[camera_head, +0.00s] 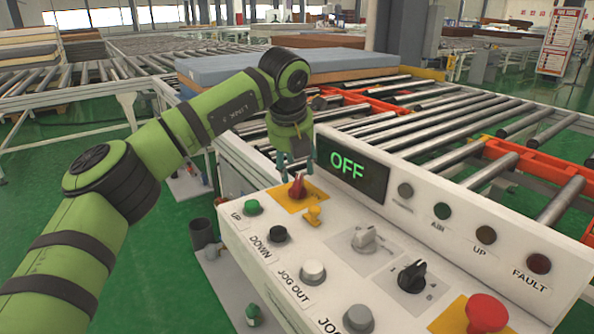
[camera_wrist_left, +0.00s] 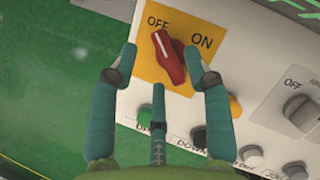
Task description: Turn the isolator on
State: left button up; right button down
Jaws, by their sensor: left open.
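The isolator is a red rotary switch (camera_head: 297,187) on a yellow plate (camera_head: 284,197) at the left end of the control panel. In the left wrist view the red knob (camera_wrist_left: 168,58) stands between the printed words OFF and ON, its white line tilted toward OFF. The panel's display (camera_head: 346,166) reads OFF in green. My left gripper (camera_head: 296,177) is above the isolator, pointing down. In the wrist view its fingers (camera_wrist_left: 160,65) are spread, with the knob near and between the tips; contact cannot be told. My right gripper is out of view.
The white panel (camera_head: 330,240) carries several buttons, grey and black selector knobs (camera_head: 411,276) and a red mushroom button (camera_head: 487,313). A yellow piece (camera_head: 312,215) sits beside the isolator. Roller conveyors (camera_head: 450,130) and a blue mattress (camera_head: 230,68) lie behind the panel.

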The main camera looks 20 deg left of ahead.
aim_at(296, 177)
pick_arm(q)
jog(key=x, duration=0.3)
jog(key=shift+f, duration=0.15)
jog(key=shift+w, duration=0.1)
grip_shut()
